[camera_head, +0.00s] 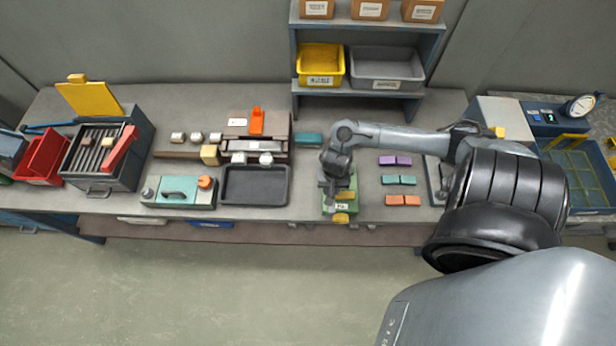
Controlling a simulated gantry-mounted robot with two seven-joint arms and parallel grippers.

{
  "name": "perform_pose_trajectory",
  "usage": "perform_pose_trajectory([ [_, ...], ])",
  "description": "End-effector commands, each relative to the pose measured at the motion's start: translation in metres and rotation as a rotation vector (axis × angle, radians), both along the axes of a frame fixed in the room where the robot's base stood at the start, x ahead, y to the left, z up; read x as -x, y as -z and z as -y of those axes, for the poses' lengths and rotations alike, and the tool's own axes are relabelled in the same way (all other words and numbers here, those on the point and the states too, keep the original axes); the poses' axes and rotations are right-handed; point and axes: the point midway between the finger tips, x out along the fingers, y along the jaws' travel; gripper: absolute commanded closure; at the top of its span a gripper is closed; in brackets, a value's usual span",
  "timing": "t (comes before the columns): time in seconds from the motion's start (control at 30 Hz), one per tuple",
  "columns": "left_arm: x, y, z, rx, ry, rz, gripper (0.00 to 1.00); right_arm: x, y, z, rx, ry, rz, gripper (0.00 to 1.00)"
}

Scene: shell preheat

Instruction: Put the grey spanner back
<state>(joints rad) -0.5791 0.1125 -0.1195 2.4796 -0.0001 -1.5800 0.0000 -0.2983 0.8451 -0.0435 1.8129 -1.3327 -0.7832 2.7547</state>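My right arm reaches in from the right, and its gripper (335,188) points down at the bench's front middle. It is over or beside a small green block-like fixture (342,206) with a yellow front piece. The fingers are small and dark here, so I cannot tell whether they are open, shut or holding something. I cannot pick out the grey spanner for certain; it may be hidden by the arm or gripper. A grey panel (436,172) lies on the bench to the right, partly covered by my arm. My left gripper is not in view.
A black tray (255,201) and a teal-topped box (178,206) lie left of the gripper. Purple, teal and orange blocks (395,160) lie to its right. A shelf (375,94) with a yellow bin (320,65) stands behind. An open-lidded heater box (107,150) is far left.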

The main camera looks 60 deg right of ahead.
Motion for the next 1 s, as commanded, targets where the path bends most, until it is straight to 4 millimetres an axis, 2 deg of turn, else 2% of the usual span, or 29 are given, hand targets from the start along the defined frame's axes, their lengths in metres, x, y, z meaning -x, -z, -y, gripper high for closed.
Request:
perform_pose_trajectory([
  [0.17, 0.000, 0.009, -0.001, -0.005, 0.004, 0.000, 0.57, -0.016, 0.016, 0.003, -0.001, 0.004, 0.004, 1.00],
  [0.4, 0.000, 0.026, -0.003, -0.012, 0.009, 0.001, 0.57, -0.063, 0.045, 0.010, -0.002, 0.006, 0.005, 1.00],
  [0.6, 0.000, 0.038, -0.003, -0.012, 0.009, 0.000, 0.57, -0.095, 0.065, 0.016, 0.000, 0.004, 0.002, 1.00],
  [0.77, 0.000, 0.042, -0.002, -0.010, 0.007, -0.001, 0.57, -0.108, 0.071, 0.018, 0.000, 0.002, 0.001, 1.00],
  [0.87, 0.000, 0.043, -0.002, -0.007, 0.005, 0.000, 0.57, -0.110, 0.073, 0.018, 0.000, 0.001, 0.000, 1.00],
  [1.0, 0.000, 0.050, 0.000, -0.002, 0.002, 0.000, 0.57, -0.110, 0.087, 0.019, 0.000, 0.002, -0.001, 1.00],
])
